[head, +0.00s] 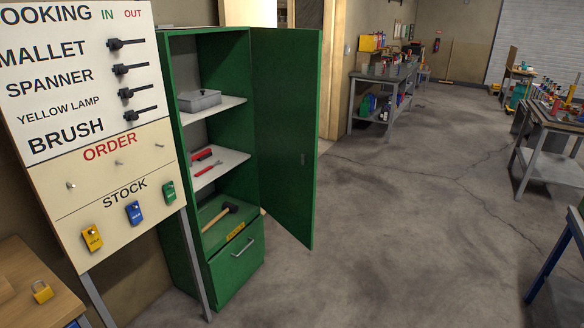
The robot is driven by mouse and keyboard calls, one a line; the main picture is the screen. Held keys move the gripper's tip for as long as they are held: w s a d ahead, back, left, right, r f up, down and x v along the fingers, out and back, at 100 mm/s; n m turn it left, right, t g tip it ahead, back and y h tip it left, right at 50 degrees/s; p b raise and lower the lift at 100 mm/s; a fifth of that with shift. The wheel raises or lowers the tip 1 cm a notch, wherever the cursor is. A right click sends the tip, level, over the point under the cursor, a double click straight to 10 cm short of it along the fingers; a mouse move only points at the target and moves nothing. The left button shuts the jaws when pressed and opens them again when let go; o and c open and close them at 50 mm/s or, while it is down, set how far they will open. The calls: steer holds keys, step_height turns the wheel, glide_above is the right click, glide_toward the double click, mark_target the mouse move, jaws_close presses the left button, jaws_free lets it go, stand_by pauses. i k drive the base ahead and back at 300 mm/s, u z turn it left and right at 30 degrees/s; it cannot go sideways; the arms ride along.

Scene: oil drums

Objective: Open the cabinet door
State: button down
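The green cabinet (181,137) stands left of centre against the wall. Its door (287,140) is hinged on the right side and stands wide open, swung out to the right over the floor. Inside, a grey box (200,101) sits on the upper shelf, red tools (207,172) lie on the middle shelf, and a mallet (222,216) lies in the bottom space. Below is a closed drawer (236,266) with a metal handle. My gripper is not in view.
A sign board (100,150) on metal legs stands close in front of the cabinet's left side. Workbenches (378,77) stand behind and at right (548,118). The middle floor is clear.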

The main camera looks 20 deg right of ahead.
mark_target(287, 63)
steer(key=u, duration=0.75)
steer(key=i, duration=1.15)
steer(key=u, duration=0.3)
